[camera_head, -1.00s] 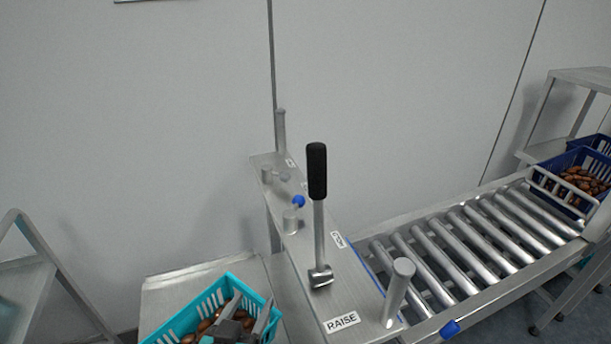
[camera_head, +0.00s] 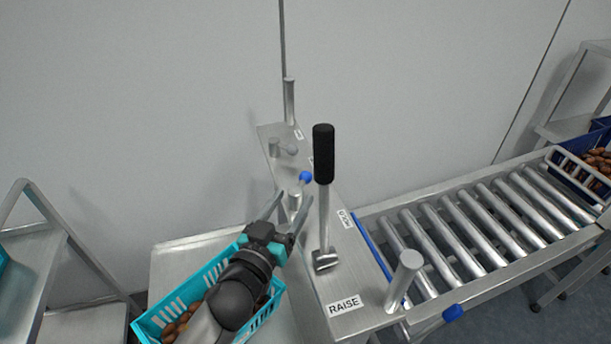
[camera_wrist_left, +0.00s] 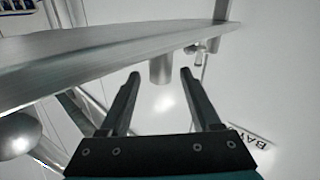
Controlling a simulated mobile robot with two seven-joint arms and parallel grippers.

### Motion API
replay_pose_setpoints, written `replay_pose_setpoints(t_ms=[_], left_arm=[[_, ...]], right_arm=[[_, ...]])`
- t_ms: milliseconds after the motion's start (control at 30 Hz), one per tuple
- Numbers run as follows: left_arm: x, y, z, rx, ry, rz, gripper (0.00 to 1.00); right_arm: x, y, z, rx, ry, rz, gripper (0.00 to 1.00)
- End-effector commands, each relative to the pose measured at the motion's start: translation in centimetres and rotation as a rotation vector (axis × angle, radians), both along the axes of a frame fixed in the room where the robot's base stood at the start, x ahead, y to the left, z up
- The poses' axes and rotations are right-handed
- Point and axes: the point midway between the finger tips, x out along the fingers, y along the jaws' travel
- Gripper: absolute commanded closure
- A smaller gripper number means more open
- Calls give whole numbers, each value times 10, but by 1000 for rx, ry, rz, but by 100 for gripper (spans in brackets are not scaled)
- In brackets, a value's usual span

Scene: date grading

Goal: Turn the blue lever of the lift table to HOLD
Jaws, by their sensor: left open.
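The blue lever shows in the head view as a blue ball knob (camera_head: 305,177) above a short metal hub on the narrow steel control shelf (camera_head: 350,268). Its label is too small to read. My left gripper (camera_head: 293,202) is open beside that hub, just below and left of the knob. Its fingers partly cover the hub. In the left wrist view the two fingers (camera_wrist_left: 160,76) are apart, with a grey cylinder (camera_wrist_left: 160,66) beyond and between them. Whether they touch it, I cannot tell. The blue knob is not visible there. My right gripper is not in view.
A tall black-handled lever (camera_head: 323,155) stands on the shelf right of my gripper, near a RAISE label (camera_head: 344,306). A teal crate (camera_head: 150,329) of dates lies under my left arm. A roller conveyor (camera_head: 480,228) runs right to a blue crate. Posts (camera_head: 403,280) rise from the shelf.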

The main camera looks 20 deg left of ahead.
Motion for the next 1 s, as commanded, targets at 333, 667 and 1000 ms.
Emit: replay_pose_setpoints(t_ms=[333,667,1000], left_arm=[[51,-5,1,1,-1,0,36],[77,-8,0,1,1,0,36],[79,-8,0,0,1,1,37]], right_arm=[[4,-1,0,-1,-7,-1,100],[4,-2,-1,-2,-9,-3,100],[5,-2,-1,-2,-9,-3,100]])
